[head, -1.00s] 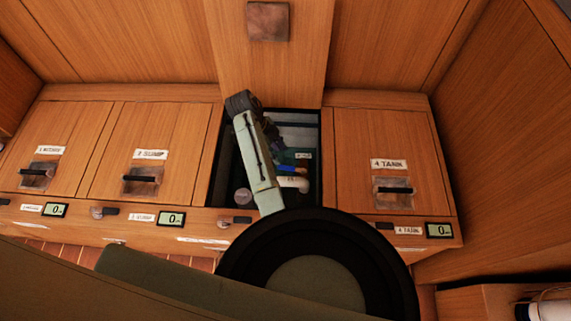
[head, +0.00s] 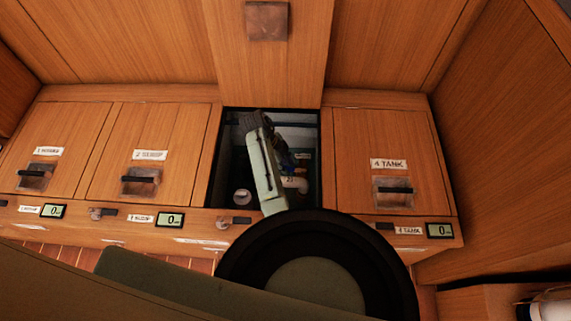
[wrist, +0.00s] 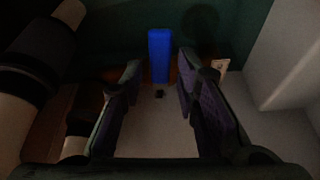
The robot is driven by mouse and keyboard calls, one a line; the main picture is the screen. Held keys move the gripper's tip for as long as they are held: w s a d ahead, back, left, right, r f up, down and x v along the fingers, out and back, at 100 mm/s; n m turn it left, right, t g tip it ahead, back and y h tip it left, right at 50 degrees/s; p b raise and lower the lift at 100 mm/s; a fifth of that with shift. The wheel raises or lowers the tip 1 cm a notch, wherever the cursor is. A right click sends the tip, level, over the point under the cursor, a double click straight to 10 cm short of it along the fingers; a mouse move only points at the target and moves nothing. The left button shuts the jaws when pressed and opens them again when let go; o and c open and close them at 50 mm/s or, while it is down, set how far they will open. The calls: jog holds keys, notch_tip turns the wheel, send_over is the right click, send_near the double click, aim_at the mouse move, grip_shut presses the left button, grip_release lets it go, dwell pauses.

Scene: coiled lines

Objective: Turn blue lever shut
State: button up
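The blue lever (wrist: 159,55) stands upright in the wrist view, straight ahead and between the lines of my two fingers. My gripper (wrist: 160,76) is open, with a finger on each side and nothing held. Whether the fingertips are level with the lever or short of it I cannot tell. In the head view my gripper (head: 283,158) is down inside the open third compartment (head: 228,165), and my arm and gripper mostly hide the lever there.
A pale pipe (head: 297,184) and a round white cap (head: 242,196) are in the compartment. In the wrist view, a thick pale pipe (wrist: 20,100) is close at left and a white wall (wrist: 285,55) at right. The closed 4 TANK lid (head: 387,140) adjoins on the right.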

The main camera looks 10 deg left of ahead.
grip_shut()
dwell(0.5)
